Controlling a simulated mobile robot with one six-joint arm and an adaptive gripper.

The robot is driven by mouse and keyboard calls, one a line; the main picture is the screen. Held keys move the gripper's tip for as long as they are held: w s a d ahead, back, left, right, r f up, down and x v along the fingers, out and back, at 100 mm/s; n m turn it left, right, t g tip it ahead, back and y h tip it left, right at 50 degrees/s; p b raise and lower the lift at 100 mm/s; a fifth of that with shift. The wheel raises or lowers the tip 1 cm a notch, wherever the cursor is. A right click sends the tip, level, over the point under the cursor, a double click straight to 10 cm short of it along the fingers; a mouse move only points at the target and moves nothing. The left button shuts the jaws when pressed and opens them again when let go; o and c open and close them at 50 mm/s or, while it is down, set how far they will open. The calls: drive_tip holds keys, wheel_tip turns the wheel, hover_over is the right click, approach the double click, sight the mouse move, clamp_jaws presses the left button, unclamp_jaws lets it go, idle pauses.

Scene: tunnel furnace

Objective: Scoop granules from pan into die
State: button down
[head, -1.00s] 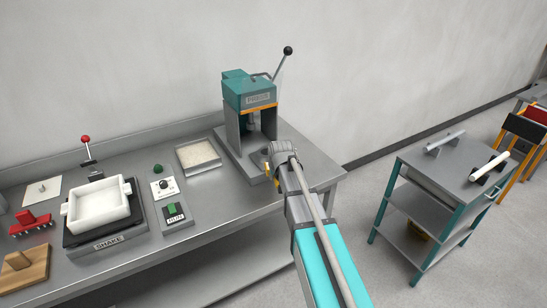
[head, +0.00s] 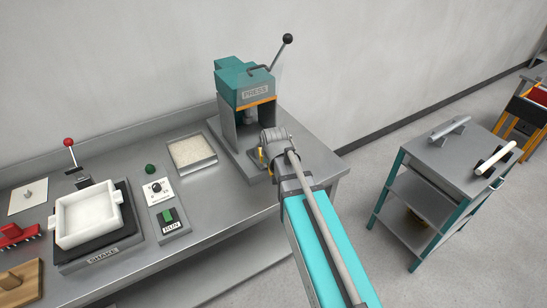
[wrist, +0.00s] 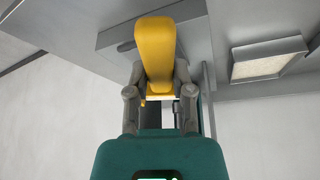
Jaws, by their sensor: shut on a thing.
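My gripper (head: 266,164) is at the front of the teal press (head: 246,82), over the front part of its base. In the wrist view my gripper (wrist: 159,96) is shut on a yellow tool (wrist: 155,50), which looks like the scoop's handle. The scoop's bowl and any granules in it cannot be seen. The square grey pan (head: 212,160) of pale granules stands on the bench, left of the press and apart from my gripper. The pan also shows at the right of the wrist view (wrist: 299,43). I cannot make out the die; my arm hides part of the press base.
A shaker (head: 126,241) with a white tray (head: 62,239) stands left on the bench, with a control box (head: 181,234) beside it. The press lever (head: 280,57) rises to the right. A cart (head: 432,150) stands right of the bench, with floor between.

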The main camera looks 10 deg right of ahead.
drive_tip(key=shift+w+d, duration=0.1)
drive_tip(key=shift+d, duration=0.25)
drive_tip(key=shift+w, duration=0.15)
drive_tip(key=shift+g, duration=0.3)
drive_tip(key=shift+w+d, duration=0.1)
drive_tip(key=shift+w, duration=2.3)
drive_tip(key=shift+w+d+r+m+y+p, duration=0.1)
drive_tip(key=shift+w+d+m+y+p, duration=0.15)
drive_tip(key=shift+y, duration=0.35)
drive_tip(key=shift+w+d+r+m+y+p, duration=0.15)
drive_tip(key=shift+d+m+y, duration=0.1)
drive_tip(key=shift+y, duration=0.35)
drive_tip(key=y, duration=0.1)
drive_tip(key=g+y+b, duration=0.1)
drive_tip(key=y, duration=0.1)
drive_tip(key=shift+w+d+r+m, duration=0.1)
drive_tip(key=shift+w+d+m, duration=0.25)
drive_tip(key=shift+m, duration=0.05)
drive_tip(key=shift+d+m+y+b, duration=0.25)
drive_tip(key=shift+m+y+b, duration=0.35)
drive_tip(key=shift+y+b, duration=0.55)
drive_tip(key=shift+w+d+m+y+b, duration=0.1)
drive_tip(key=shift+d+m+y+b, duration=0.15)
drive_tip(key=shift+m+y+b, duration=0.6)
drive_tip(key=shift+r+y+b, duration=0.1)
drive_tip(key=shift+y+b, duration=0.3)
drive_tip(key=shift+y, duration=0.1)
